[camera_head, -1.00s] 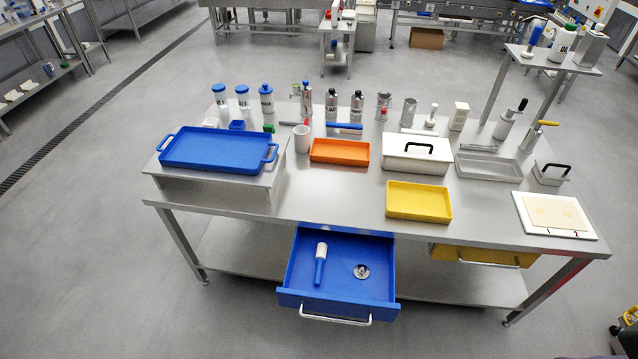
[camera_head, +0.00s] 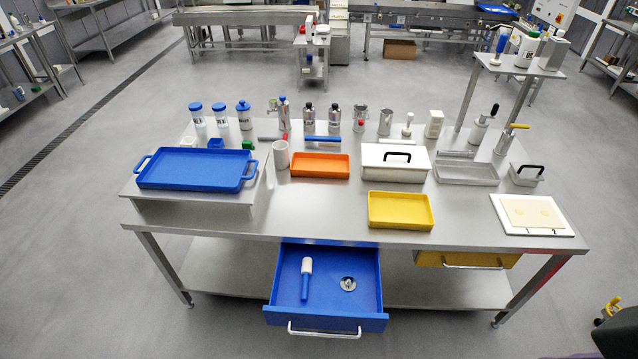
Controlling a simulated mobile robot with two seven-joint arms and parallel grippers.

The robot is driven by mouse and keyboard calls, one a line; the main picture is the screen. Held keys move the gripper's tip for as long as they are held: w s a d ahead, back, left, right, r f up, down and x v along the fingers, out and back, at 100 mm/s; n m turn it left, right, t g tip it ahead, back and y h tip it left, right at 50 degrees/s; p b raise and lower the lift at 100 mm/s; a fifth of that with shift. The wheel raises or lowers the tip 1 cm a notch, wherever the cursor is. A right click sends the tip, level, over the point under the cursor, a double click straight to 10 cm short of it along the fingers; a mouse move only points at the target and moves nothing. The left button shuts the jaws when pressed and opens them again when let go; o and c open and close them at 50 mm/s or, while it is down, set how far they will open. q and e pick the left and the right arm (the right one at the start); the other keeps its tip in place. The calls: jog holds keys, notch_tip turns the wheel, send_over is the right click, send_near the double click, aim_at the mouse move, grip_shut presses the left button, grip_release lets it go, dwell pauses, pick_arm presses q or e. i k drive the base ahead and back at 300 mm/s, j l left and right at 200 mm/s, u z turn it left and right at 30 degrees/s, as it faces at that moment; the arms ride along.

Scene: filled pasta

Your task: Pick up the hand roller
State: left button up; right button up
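The hand roller (camera_head: 306,278), with a white cylinder and a blue handle, lies in the open blue drawer (camera_head: 326,320) under the table's front edge. Its white end points to the back and its blue handle to the front. A small round metal tool (camera_head: 348,284) lies to its right in the same drawer, apart from it.
The steel table (camera_head: 300,217) carries a blue tray (camera_head: 195,168) on a raised stand, an orange tray (camera_head: 320,166), a yellow tray (camera_head: 400,210) and a white lidded box (camera_head: 395,163). A yellow drawer (camera_head: 440,259) sits at right. The floor in front is clear.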

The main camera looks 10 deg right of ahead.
aim_at(306, 262)
jog(key=k+l+z, duration=0.1)
jog(key=l, duration=0.15)
jog(key=k+l, duration=0.1)
jog(key=k, duration=0.6)
jog(key=l+u, duration=0.05)
